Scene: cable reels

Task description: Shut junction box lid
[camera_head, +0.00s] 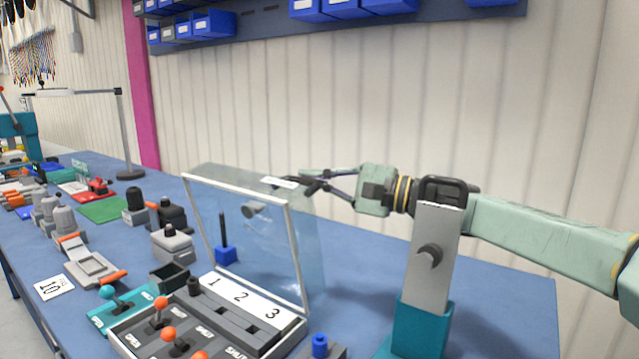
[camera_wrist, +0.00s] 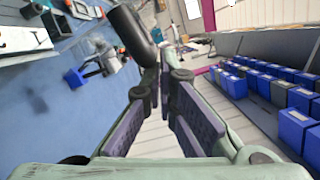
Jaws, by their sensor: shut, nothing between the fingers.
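The junction box (camera_head: 262,338) is a grey box on the bench with a white strip marked 1, 2, 3 and several orange-knobbed levers. Its clear, pale-framed lid (camera_head: 298,262) stands open, nearly upright, at the box's back edge. My gripper (camera_head: 284,184) is shut and empty near the lid's top right corner, seemingly on its far side. I cannot tell whether it touches the lid. In the wrist view the gripper's fingers (camera_wrist: 165,75) are together. The lid is not clearly visible there.
A teal stand with a grey upright panel (camera_head: 432,262) and dark knob is right of the box, in front of my arm. A blue block with a dark rod (camera_head: 225,254) shows through the lid. Blue bins (camera_head: 208,24) hang on the wall. Various fixtures crowd the bench's left.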

